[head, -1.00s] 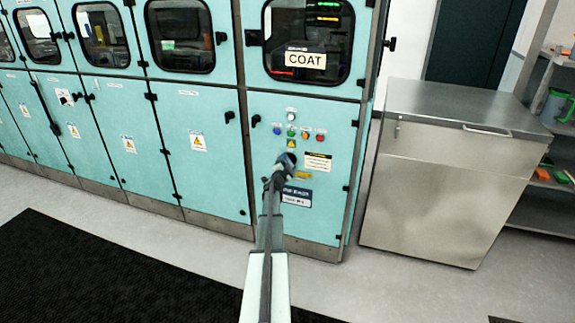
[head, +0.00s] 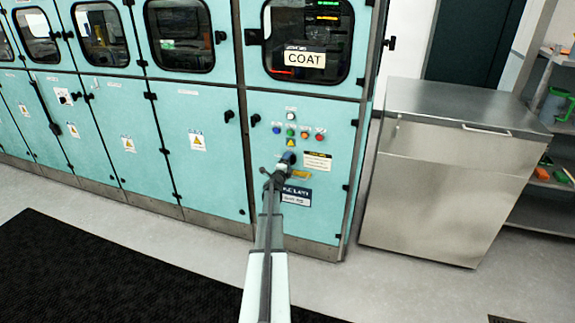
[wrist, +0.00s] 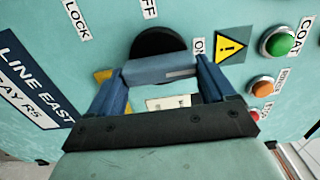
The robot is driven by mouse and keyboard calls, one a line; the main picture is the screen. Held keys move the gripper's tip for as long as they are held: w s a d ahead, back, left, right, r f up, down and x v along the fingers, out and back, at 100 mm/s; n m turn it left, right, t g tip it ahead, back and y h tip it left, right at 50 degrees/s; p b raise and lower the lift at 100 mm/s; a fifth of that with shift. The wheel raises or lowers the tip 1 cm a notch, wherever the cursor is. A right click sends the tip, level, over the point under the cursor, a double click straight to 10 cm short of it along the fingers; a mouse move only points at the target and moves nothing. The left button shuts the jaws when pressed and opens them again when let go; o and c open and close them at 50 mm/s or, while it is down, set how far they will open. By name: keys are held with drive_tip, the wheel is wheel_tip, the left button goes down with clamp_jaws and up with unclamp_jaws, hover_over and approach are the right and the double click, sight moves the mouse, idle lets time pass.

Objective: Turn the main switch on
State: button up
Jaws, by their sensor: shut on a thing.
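The main switch is a round black rotary knob (wrist: 158,42) on the teal cabinet front, with LOCK, OFF and ON labels around it. My gripper (wrist: 160,72) has its two blue fingers at the switch, shut on it. A blue-grey bar with a pale strip toward its right end spans between the fingertips, in front of the black disc. The fingers hide part of the switch, and its exact setting is hard to read. In the head view my gripper (head: 287,160) is against the panel, below the buttons.
A yellow warning triangle (wrist: 231,45), a green button (wrist: 280,43) and an orange button (wrist: 262,86) sit close by on the right in the wrist view. A dark LINE EAST plate (wrist: 28,82) is on the left. A steel cabinet (head: 450,180) stands right of the panel.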

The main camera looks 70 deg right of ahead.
drive_tip(key=shift+d, duration=0.2)
drive_tip(key=o, duration=0.9)
drive_tip(key=shift+a, duration=0.1)
drive_tip(key=a, duration=1.3)
drive_tip(key=shift+a, duration=0.4)
